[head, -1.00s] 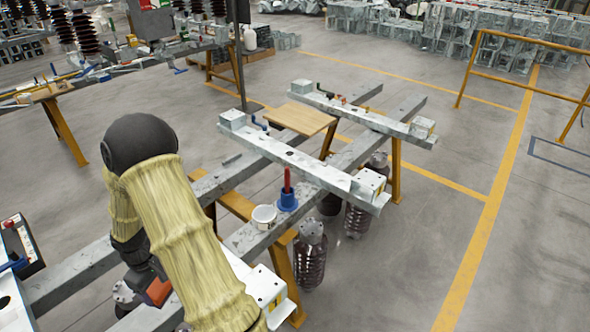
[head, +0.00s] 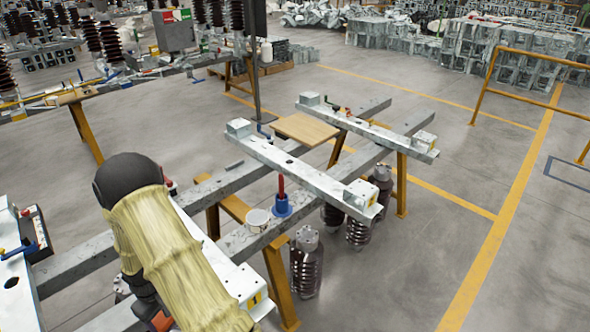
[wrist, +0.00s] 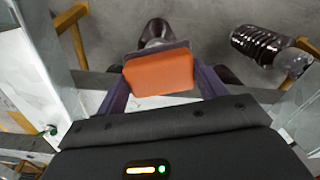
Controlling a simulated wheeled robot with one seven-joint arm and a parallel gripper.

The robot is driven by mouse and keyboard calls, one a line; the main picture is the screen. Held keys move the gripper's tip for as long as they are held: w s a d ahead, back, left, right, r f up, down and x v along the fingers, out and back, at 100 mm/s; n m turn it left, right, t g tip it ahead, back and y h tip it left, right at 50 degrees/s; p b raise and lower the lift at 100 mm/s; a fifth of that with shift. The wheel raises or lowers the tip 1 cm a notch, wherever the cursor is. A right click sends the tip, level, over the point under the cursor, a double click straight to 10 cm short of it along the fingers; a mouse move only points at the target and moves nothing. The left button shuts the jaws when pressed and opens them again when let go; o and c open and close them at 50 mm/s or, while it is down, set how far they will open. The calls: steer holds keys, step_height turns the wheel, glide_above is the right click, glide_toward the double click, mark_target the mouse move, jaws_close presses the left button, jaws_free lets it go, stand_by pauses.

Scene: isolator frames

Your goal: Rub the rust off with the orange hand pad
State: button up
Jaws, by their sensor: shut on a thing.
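The orange hand pad (wrist: 158,74) is between the fingers of my gripper (wrist: 160,88) in the wrist view, with its flat orange face towards the camera. My gripper is shut on it. In the head view a small orange part of the pad (head: 160,321) shows at the lower left, beside my sleeved arm, which hides most of my gripper. A galvanized steel beam (head: 215,250) lies beside and partly behind my arm. I cannot make out a rust patch in either view.
A white tub (head: 257,219) and a blue holder with a red handle (head: 281,204) stand on the frame to the right. A wooden board (head: 305,127) lies farther back. Dark ribbed insulators (head: 305,265) hang below. Open floor (head: 400,270) lies to the right.

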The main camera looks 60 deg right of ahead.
steer(key=s+a+f+p, duration=0.1)
steer(key=a+f, duration=0.3)
steer(key=f, duration=0.4)
steer(key=s+a+f+p, duration=0.1)
steer(key=s+a+f, duration=0.1)
steer(key=a+f, duration=0.2)
step_height(320, 180, down, 4)
steer(key=shift+s+a+r+m, duration=0.15)
steer(key=shift+s+a+m, duration=0.15)
steer(key=shift+s+m, duration=0.1)
steer(key=shift+w+a, duration=0.1)
steer(key=shift+a, duration=0.05)
